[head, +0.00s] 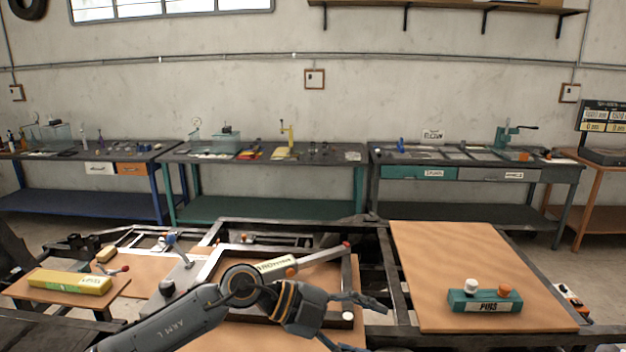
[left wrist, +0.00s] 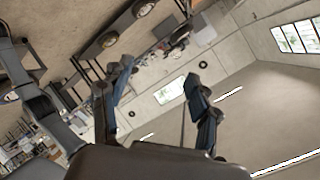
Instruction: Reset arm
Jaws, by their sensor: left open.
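My left arm (head: 170,328), marked "ARM L", comes in from the bottom left of the head view. It reaches right across the front of a dark-edged tray on the workbench. My left gripper (head: 370,326) points right, open and empty, near the tray's right front corner. In the left wrist view the gripper (left wrist: 158,78) has its two fingers spread wide with nothing between them. That view is tilted and shows the room beyond. My right arm and right gripper are not in view.
A lever with a labelled bar (head: 305,260) rises behind my left gripper. A yellow box (head: 70,281) lies on a board at the left. A green "PINS" block (head: 485,302) with white and orange knobs sits on the right board (head: 440,255), which is otherwise clear. Workbenches line the wall.

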